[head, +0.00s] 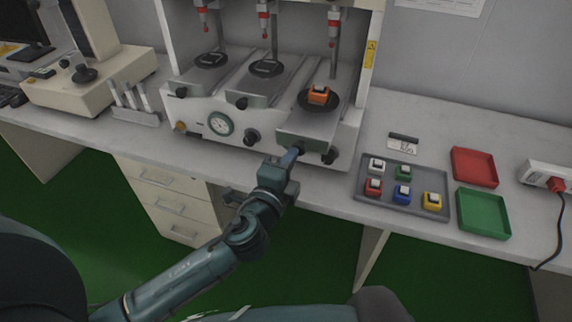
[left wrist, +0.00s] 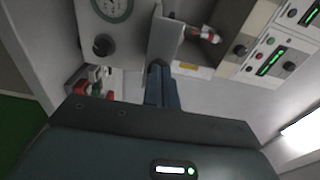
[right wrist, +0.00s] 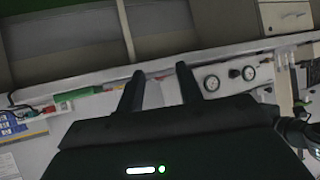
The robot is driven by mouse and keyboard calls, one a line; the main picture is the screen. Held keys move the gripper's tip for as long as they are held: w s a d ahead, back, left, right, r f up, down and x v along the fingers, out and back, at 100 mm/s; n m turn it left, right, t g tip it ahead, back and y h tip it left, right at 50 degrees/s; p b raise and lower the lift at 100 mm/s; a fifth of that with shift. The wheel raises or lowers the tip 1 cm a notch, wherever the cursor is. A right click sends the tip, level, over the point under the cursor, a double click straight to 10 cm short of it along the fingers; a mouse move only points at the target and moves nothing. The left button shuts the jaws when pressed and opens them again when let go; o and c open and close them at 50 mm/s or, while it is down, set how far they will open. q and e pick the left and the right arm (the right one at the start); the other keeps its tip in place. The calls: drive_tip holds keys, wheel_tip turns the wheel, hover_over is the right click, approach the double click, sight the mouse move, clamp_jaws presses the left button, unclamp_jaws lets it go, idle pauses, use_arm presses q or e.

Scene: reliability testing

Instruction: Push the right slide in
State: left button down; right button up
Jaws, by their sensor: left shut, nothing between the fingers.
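The right slide (head: 308,124) of the white test machine sticks out further toward me than the other two slides. An orange switch block (head: 318,95) sits on its round black pad. My left gripper (head: 291,155) is shut and empty, with its fingertips at the slide's front face; I cannot tell whether they touch. In the left wrist view the closed fingers (left wrist: 160,82) point at the slide's front plate (left wrist: 166,40). My right gripper (right wrist: 158,82) shows only in its own wrist view, open with nothing between its fingers.
Right of the machine lies a grey tray (head: 408,206) with several coloured switches. A red bin (head: 474,167) and a green bin (head: 483,213) stand beside it. Red-tipped probes (head: 333,42) hang above the slides. A knob (head: 329,155) is close right of my left fingertips.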

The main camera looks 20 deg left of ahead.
sight(304, 130)
use_arm(q)
drive_tip(key=w+b, duration=0.1)
drive_tip(key=w, duration=1)
drive_tip(key=shift+w+d, duration=0.15)
drive_tip(key=shift+d, duration=0.05)
drive_tip(key=shift+w, duration=0.35)
drive_tip(key=shift+r, duration=0.2)
drive_tip(key=shift+a+r, duration=0.1)
use_arm(e)
drive_tip(key=shift+w+a+r, duration=0.15)
drive_tip(key=shift+w+a, duration=0.05)
